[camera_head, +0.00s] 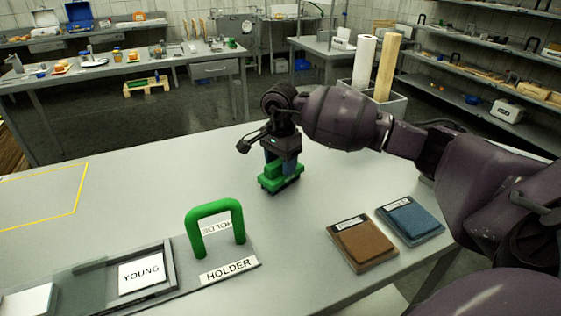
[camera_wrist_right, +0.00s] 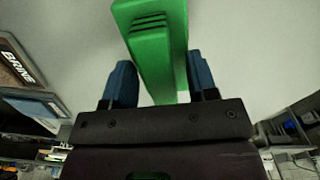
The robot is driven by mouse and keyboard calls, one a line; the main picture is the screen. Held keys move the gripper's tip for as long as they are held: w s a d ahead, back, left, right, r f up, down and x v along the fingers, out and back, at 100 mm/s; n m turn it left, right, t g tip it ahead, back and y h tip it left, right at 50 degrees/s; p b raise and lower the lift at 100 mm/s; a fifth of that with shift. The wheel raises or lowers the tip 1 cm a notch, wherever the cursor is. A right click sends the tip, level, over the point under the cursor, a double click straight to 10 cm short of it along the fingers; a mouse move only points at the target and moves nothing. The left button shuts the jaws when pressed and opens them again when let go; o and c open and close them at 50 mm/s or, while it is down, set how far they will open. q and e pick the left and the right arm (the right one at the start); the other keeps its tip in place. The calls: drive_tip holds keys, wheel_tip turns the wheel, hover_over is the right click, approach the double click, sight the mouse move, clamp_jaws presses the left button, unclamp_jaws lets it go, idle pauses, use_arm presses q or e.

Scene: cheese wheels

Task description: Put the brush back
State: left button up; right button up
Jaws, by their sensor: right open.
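The green brush (camera_head: 281,184) stands on the grey table with a dark underside. My right gripper (camera_head: 280,159) is directly above it, pointing down. In the right wrist view the green brush (camera_wrist_right: 155,40) lies between the two blue fingers of my right gripper (camera_wrist_right: 162,78), which are open with a gap visible beside it. The holder is a green arch (camera_head: 215,206) on a grey plate labelled HOLDER, to the left and nearer the front. My left gripper is not in view.
A tray with a YOUNG label (camera_head: 141,274) adjoins the holder plate. A brown pad (camera_head: 366,243) and a blue pad (camera_head: 410,219) lie at the right front. A yellow outline (camera_head: 75,213) marks the left of the table. The table behind the holder is clear.

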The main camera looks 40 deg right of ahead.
sight(280, 160)
drive_tip(key=shift+r, duration=0.55)
wheel_tip(280, 160, up, 11)
drive_tip(key=shift+p, duration=0.45)
drive_tip(key=shift+r, duration=0.1)
